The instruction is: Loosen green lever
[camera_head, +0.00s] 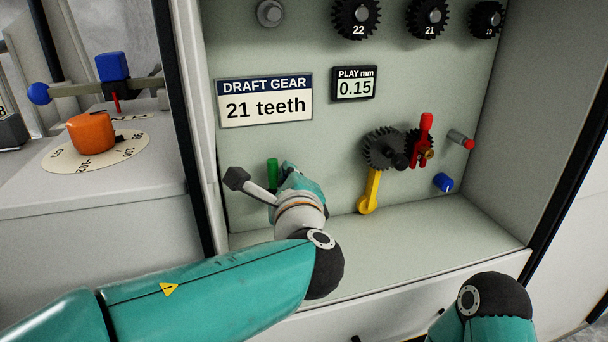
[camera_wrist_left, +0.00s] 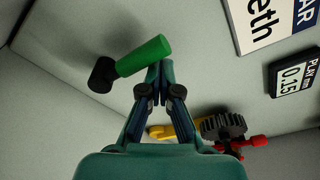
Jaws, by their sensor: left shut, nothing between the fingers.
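The green lever (camera_head: 272,173) stands upright in the lower left of the cabinet in the head view. In the left wrist view the lever's green handle (camera_wrist_left: 145,55) runs out from a black hub (camera_wrist_left: 102,75). My left gripper (camera_head: 290,167) is right beside the lever, on its right in the head view. In the wrist view its fingers (camera_wrist_left: 160,68) are shut with nothing between them, their tips close to the handle's lower side. I cannot tell whether they touch it. My right arm shows at the lower right, but its gripper is not in view.
Right of the gripper are a yellow lever (camera_head: 369,190), meshing dark gears (camera_head: 381,149), a red lever (camera_head: 426,125), a blue knob (camera_head: 443,182) and a red-tipped pin (camera_head: 461,139). Signs read "21 teeth" (camera_head: 265,103) and "0.15" (camera_head: 355,87). The cabinet floor (camera_head: 440,235) is clear at right.

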